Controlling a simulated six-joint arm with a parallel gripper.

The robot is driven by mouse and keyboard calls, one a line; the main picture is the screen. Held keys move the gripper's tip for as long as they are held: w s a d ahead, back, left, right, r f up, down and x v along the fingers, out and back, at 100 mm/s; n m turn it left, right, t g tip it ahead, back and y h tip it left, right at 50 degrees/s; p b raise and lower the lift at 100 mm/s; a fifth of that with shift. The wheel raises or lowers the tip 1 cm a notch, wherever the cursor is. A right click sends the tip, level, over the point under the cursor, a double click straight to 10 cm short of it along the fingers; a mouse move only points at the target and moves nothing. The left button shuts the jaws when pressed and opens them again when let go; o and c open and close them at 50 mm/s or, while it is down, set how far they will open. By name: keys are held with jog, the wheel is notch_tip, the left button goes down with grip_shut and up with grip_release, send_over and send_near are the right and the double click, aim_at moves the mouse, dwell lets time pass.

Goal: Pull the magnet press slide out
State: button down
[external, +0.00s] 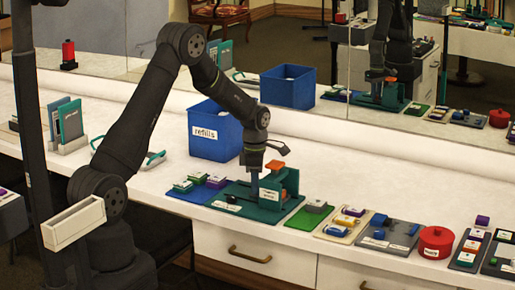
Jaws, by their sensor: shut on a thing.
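The magnet press (291,184) is a teal stand with an orange part near its top. It stands on a dark teal board (229,206) with white labels, near the front of the white counter. My gripper (256,190) reaches down at the left side of the press, low over the board. It is shut on what looks like the press slide. The slide itself is small and mostly hidden by my gripper, so how far out it sits cannot be told.
A blue "refills" bin (214,137) stands behind the press. A blue mat (194,193) with small blocks lies left, a green mat (308,218) right. Further right are more trays and a red round pot (435,242). A mirror (420,90) backs the counter.

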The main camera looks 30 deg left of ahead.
aim_at(228, 188)
jog(key=a, duration=0.9)
jog(key=shift+a, duration=0.25)
jog(key=c, duration=1.3)
grip_release()
jog(key=shift+a, duration=0.1)
jog(key=shift+r, duration=0.5)
notch_tip(228, 188, up, 16)
jog(key=shift+w+r, duration=0.15)
jog(key=shift+r, duration=0.1)
